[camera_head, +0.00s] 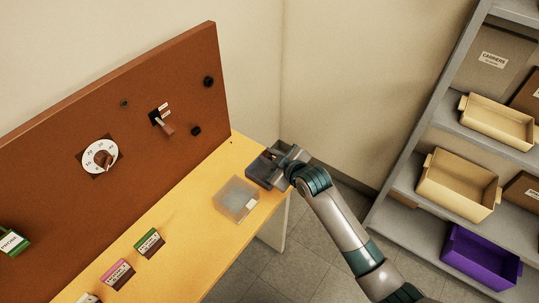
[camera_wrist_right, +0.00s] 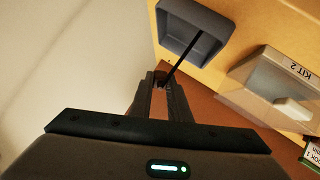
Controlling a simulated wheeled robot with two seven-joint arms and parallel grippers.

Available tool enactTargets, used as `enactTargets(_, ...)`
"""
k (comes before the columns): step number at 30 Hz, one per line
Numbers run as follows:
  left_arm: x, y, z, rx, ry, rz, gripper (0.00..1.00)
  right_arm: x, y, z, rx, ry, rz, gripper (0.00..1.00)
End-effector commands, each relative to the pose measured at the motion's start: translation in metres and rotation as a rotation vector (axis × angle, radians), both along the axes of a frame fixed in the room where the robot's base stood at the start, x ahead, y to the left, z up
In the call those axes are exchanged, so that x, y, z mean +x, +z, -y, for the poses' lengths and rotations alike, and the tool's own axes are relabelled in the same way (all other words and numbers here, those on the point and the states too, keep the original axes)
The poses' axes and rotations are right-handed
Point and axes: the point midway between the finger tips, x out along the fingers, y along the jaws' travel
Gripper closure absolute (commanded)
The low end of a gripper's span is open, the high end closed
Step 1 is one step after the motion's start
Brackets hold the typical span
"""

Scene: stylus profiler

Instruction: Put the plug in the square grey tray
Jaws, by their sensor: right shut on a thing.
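The square grey tray (camera_head: 259,174) sits at the far right end of the yellow table; it also shows at the top of the right wrist view (camera_wrist_right: 172,46). My right gripper (camera_head: 276,154) is over the tray's far right side. In the right wrist view its fingers (camera_wrist_right: 160,84) are shut on a small dark thing, probably the plug, mostly hidden between them. A thin black cord or rod (camera_wrist_right: 183,58) runs from the fingertips towards the tray's inside. I cannot tell whether the held thing touches the tray. My left gripper is not in view.
A clear lidded box (camera_head: 237,199) labelled KIT 2 stands close beside the tray. Green (camera_head: 149,242) and pink (camera_head: 118,273) labelled blocks stand nearer. A brown panel (camera_head: 60,150) with a dial borders the table's back. Shelves with bins (camera_head: 458,184) stand at right.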

Motion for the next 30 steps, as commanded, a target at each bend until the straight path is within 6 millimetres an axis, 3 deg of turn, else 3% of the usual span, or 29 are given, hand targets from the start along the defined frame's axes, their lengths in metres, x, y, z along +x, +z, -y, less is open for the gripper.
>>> enactTargets(18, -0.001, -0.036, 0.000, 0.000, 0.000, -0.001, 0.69, 0.000, -0.060, 0.000, -0.001, 0.001, 0.000, 1.00)
enactTargets(30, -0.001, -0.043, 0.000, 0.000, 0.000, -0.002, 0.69, 0.000, -0.072, 0.000, 0.000, 0.000, 0.000, 1.00)
